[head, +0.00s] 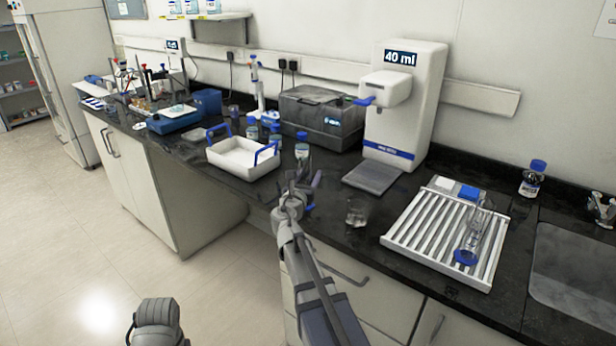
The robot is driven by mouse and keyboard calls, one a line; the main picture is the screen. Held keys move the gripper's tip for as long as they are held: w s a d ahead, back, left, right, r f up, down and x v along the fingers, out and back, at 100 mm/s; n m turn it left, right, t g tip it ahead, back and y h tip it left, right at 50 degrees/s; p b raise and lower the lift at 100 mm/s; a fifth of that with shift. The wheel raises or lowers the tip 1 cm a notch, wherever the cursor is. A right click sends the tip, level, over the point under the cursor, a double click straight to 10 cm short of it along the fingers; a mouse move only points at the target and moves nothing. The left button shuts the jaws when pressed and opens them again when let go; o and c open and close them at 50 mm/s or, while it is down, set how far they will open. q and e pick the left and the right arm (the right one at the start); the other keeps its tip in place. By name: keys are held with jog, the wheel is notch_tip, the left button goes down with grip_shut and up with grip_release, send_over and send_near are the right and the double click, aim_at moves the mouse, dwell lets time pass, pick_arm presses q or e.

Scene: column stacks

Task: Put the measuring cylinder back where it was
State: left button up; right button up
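The clear measuring cylinder (476,228) with a blue foot is on the white slatted rack (400,232) at the right of the counter. My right gripper (303,178) is over the counter's front edge, well left of the rack. Its fingers look spread apart, with nothing seen between them. The cylinder is apart from both arms. A part of my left arm shows at the bottom left; its gripper is not visible.
A glass beaker (357,212) stands between my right gripper and the rack. A white dispenser (408,105) reading 40 ml stands behind. A white tray with blue handles (232,166) and a capped bottle (302,148) are near the gripper. A sink (575,265) is right of the rack.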

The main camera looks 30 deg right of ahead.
jog(key=shift+o, duration=0.8)
jog(key=shift+r, duration=0.25)
jog(key=v, duration=1.2)
jog(key=s+a+f+m+g+y, duration=0.3)
jog(key=s+a+f+m+g, duration=0.1)
jog(key=a+f+m, duration=0.35)
jog(key=s+a+f+m+g+y, duration=0.35)
jog(key=a+f+m, duration=0.25)
jog(key=f+m, duration=0.25)
jog(key=s+a+f+m+g+y, duration=0.2)
jog(key=s+a+f+m, duration=0.1)
jog(key=s+a, duration=0.3)
jog(key=s+a+f+m+g+y, duration=0.3)
jog(key=s+a, duration=0.3)
jog(key=a, duration=0.3)
jog(key=shift+s+a+m, duration=0.15)
jog(key=shift+s+m, duration=0.25)
jog(key=shift+m, duration=0.2)
